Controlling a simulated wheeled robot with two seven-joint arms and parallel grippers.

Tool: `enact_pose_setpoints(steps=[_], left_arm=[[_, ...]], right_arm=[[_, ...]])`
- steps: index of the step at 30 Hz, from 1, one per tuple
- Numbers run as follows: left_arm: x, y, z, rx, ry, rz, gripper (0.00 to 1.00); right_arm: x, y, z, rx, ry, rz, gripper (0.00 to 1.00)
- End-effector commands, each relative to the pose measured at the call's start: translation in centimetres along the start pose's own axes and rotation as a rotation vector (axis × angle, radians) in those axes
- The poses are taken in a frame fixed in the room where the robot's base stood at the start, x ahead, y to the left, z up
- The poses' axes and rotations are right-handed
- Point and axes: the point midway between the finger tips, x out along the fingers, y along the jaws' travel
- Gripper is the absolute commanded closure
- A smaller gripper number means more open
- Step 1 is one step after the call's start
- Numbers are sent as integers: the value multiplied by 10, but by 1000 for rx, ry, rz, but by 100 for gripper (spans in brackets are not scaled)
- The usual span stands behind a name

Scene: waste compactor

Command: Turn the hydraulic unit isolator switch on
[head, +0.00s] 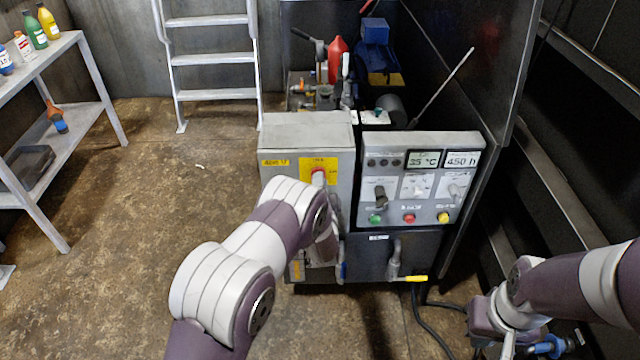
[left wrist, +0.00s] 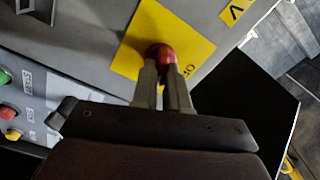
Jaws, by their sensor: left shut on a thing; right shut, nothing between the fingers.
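The isolator switch (head: 319,174) is a red knob on a yellow plate on the front of the grey cabinet, left of the control panel. In the left wrist view the red knob (left wrist: 160,54) sits between the fingertips on the yellow plate (left wrist: 198,48). My left gripper (left wrist: 164,72) is shut on the red knob. In the head view my left arm covers the lower part of the cabinet, and its fingers are mostly hidden. My right gripper (head: 505,335) is at the lower right, low over the floor, away from the cabinet.
The control panel (head: 418,185) with displays, knobs and coloured buttons stands right of the isolator cabinet (head: 300,135). A yellow-handled valve (head: 412,278) is below it. Hydraulic parts and a red bottle (head: 337,60) are behind.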

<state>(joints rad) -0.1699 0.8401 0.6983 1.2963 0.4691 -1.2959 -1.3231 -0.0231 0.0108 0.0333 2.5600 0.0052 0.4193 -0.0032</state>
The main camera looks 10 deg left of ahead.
Motion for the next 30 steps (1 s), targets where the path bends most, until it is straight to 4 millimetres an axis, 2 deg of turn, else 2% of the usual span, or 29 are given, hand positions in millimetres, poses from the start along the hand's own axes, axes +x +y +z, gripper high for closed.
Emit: enact_pose_setpoints(steps=[6, 15, 30], left_arm=[[0, 2, 0, 172, 1, 2, 100], [-1, 2, 0, 334, 1, 3, 100], [-1, 3, 0, 403, 1, 4, 100]], right_arm=[[-1, 0, 0, 0, 0, 0, 100], [-1, 0, 0, 0, 0, 0, 100], [-1, 0, 0, 0, 0, 0, 100]])
